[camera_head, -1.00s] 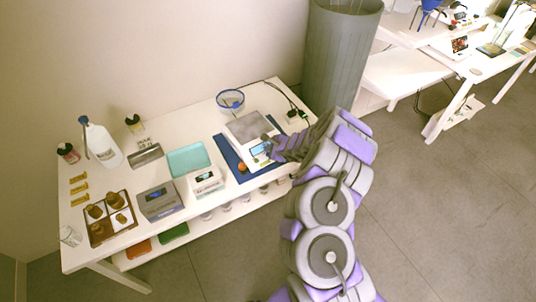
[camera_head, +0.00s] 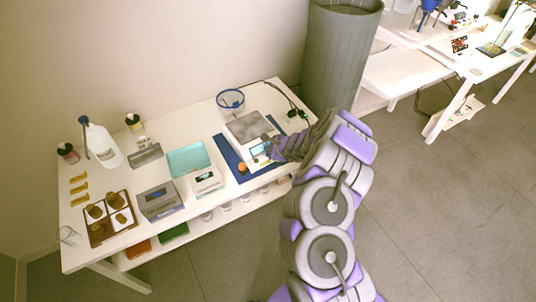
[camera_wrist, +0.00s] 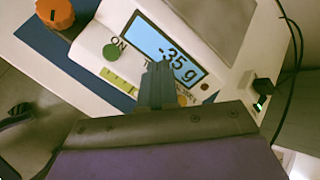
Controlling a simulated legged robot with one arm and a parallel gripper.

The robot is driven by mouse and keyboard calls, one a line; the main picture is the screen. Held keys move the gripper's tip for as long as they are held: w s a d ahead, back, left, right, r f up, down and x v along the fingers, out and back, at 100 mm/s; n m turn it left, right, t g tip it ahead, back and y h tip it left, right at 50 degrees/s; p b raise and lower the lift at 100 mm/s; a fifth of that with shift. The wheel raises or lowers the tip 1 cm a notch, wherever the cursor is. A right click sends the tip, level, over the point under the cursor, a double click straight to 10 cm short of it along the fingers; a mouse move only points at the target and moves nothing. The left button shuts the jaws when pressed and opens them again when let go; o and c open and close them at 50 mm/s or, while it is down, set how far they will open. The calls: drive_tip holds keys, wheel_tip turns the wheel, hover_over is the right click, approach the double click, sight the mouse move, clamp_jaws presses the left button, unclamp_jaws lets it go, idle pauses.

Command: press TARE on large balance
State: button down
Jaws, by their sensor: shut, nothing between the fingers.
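The large balance (camera_head: 249,128) is a white box with a grey pan, standing on a blue mat (camera_head: 232,156). In the wrist view its lit display (camera_wrist: 165,52) reads -35 g. A green button (camera_wrist: 111,52) beside the word ON is left of the display. A yellow-orange button (camera_wrist: 183,100) shows partly behind my fingers. My gripper (camera_wrist: 158,66) is shut and empty, its fingertips over the front panel at the display's lower edge. The fingers cover part of the panel and its lettering; I cannot tell whether they touch it.
An orange knob (camera_wrist: 55,13) sits left of the balance panel. A smaller white balance (camera_head: 206,182), a teal tray (camera_head: 188,159) and a grey box (camera_head: 158,200) stand to the left. A blue-rimmed bowl (camera_head: 230,100) is behind. Black cables (camera_head: 291,104) lie at the right.

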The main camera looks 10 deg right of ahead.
drive_tip(key=shift+f+b, duration=0.75)
drive_tip(key=shift+b, duration=0.2)
idle(0.7)
drive_tip(key=shift+r, duration=0.15)
drive_tip(key=shift+r+p, duration=0.3)
drive_tip(key=shift+r, duration=0.35)
drive_tip(key=shift+r, duration=0.1)
wheel_tip(320, 180, up, 5)
drive_tip(key=shift+f+p, duration=0.1)
drive_tip(key=shift+p, duration=1.15)
